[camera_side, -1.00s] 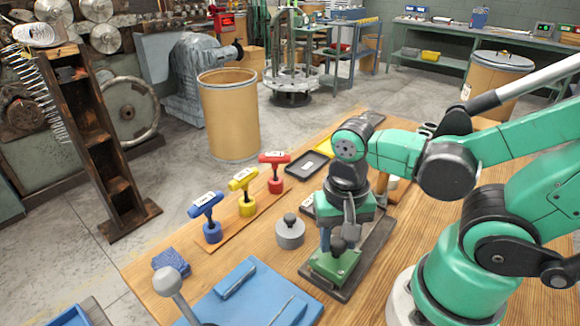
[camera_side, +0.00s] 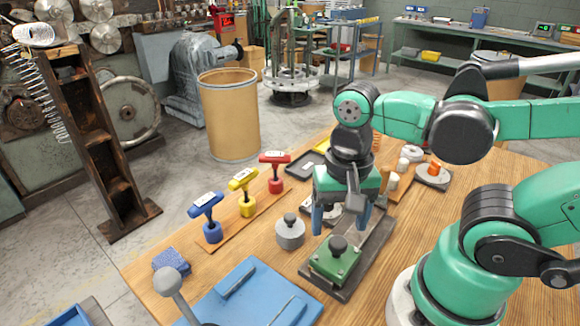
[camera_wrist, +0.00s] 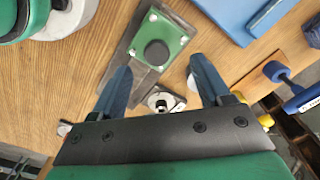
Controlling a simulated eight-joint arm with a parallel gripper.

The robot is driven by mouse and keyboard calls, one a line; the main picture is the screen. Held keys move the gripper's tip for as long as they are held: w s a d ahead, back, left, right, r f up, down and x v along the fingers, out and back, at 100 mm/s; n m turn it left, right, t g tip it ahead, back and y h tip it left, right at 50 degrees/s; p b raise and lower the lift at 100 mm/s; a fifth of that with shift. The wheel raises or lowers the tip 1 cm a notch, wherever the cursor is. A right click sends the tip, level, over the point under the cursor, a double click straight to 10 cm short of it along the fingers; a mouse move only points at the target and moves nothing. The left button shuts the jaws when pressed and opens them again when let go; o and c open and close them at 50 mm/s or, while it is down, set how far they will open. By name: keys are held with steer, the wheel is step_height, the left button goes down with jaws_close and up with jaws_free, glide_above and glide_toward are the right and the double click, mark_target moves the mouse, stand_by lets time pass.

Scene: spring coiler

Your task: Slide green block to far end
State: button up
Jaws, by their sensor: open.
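The green block (camera_side: 334,262) is a flat plate with a black round knob (camera_side: 338,243) on top. It sits at the near end of a dark grey rail base (camera_side: 375,240) on the wooden table. In the wrist view the green block (camera_wrist: 160,42) and its knob lie beyond the fingertips. My gripper (camera_side: 341,226) is above the rail, a little behind and above the knob, with its blue fingers apart. In the wrist view my gripper (camera_wrist: 160,75) is open with nothing between the fingers, and it is not touching the block.
A grey knobbed weight (camera_side: 290,232) stands left of the rail. Blue (camera_side: 207,205), yellow (camera_side: 243,180) and red (camera_side: 275,160) T-handles stand on a wooden strip further left. A blue tray (camera_side: 245,295) lies in front. An orange-topped part (camera_side: 434,172) stands at the back right.

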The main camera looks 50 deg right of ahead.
steer(key=shift+r, duration=0.7)
steer(key=w+d+r+n+t, duration=0.2)
steer(key=w+n+t, duration=0.5)
steer(key=w+n, duration=0.2)
